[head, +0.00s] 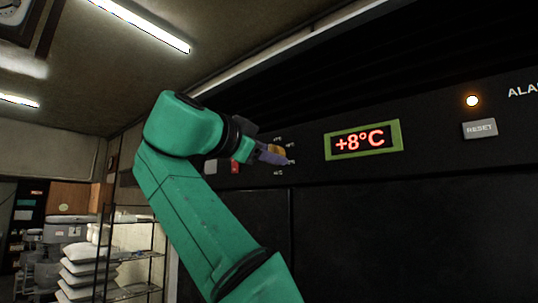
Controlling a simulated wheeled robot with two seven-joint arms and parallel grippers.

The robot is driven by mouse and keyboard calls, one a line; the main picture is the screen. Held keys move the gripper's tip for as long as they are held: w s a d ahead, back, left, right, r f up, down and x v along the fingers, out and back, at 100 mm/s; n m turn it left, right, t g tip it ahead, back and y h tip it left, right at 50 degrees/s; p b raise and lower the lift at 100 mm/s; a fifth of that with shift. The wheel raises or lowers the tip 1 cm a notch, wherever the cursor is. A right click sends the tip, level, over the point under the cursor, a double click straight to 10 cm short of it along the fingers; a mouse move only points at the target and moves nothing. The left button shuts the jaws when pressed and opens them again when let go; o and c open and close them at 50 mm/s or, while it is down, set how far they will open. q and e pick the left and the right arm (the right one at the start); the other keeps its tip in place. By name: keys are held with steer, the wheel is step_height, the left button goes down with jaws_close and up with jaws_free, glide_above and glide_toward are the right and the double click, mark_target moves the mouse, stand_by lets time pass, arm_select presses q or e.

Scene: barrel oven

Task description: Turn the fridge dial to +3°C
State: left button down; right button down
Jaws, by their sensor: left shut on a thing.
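The fridge's display (362,140) has a green frame and reads +8°C in red. My left gripper (284,157) is at the dial's place on the dark fridge panel, left of the display, and is shut on the dial. The dial itself is mostly hidden behind the gripper, so its pointer cannot be made out. Small white temperature marks (278,173) show around it, too small to read surely. My right gripper is not in view.
A grey RESET button (480,129) and a lit orange lamp (472,101) are at the right of the panel. A red switch (235,167) sits just left of the gripper. A rack (130,255) and stacked white sacks (80,270) stand at the lower left.

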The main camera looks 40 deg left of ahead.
arm_select(q)
steer(key=m+h+b, duration=0.1)
steer(key=m+b, duration=0.1)
steer(key=m, duration=0.6)
steer(key=m+b, duration=0.3)
steer(key=m, duration=0.5)
steer(key=m+t+h+b, duration=0.1)
steer(key=m+b, duration=0.1)
steer(key=m, duration=0.6)
steer(key=shift+a+f+m+h+b, duration=0.2)
steer(key=shift+f+m+h+b, duration=0.1)
steer(key=shift+m+b, duration=0.1)
steer(key=shift+c, duration=1.5)
jaws_free()
steer(key=shift+r, duration=0.1)
